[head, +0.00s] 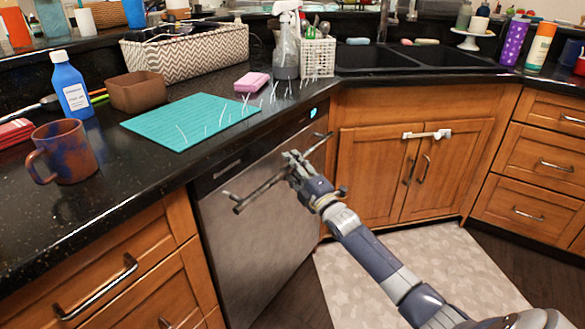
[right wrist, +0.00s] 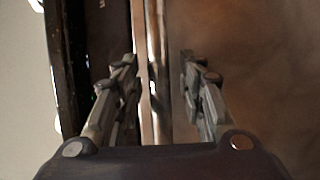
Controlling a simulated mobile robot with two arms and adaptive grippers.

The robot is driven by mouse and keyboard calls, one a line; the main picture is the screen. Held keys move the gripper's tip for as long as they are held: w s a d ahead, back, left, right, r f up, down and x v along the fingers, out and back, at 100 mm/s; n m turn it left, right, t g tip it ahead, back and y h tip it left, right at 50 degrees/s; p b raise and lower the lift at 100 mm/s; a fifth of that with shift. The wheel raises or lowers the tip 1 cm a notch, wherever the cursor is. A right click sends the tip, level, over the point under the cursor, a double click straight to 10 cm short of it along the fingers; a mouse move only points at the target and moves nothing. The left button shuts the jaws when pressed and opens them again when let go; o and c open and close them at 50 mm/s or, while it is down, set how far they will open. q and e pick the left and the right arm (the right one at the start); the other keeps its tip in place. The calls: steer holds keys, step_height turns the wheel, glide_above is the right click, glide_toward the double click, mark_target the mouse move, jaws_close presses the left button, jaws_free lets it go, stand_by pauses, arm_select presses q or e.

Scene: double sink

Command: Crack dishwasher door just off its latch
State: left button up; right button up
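The dishwasher door (head: 250,245) is a brushed steel panel under the counter, left of the sink cabinet. It looks closed, though a very small gap could not be told. Its long bar handle (head: 258,192) runs along the upper part of the door. My right gripper (head: 293,160) is at the middle of this handle. In the right wrist view the handle (right wrist: 158,60) passes between the two fingers of my right gripper (right wrist: 159,68). The fingers are apart, with a gap to the handle on the right side. The left gripper does not show.
The black counter (head: 130,195) overhangs the door, with a teal mat (head: 190,120), a mug (head: 65,150) and a pink sponge (head: 252,82) on it. Wooden drawers (head: 120,270) stand left of the dishwasher. A light rug (head: 440,265) lies on the floor before the sink cabinet (head: 375,175).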

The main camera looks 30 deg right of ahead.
jaws_close()
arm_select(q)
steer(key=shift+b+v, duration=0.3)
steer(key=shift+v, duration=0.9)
arm_select(e)
steer(key=s+d+f+t, duration=0.1)
steer(key=s+d+f, duration=0.1)
steer(key=s, duration=0.7)
steer(key=shift+d+m+t, duration=0.4)
steer(key=shift+d, duration=0.45)
jaws_free()
steer(key=shift+w, duration=0.1)
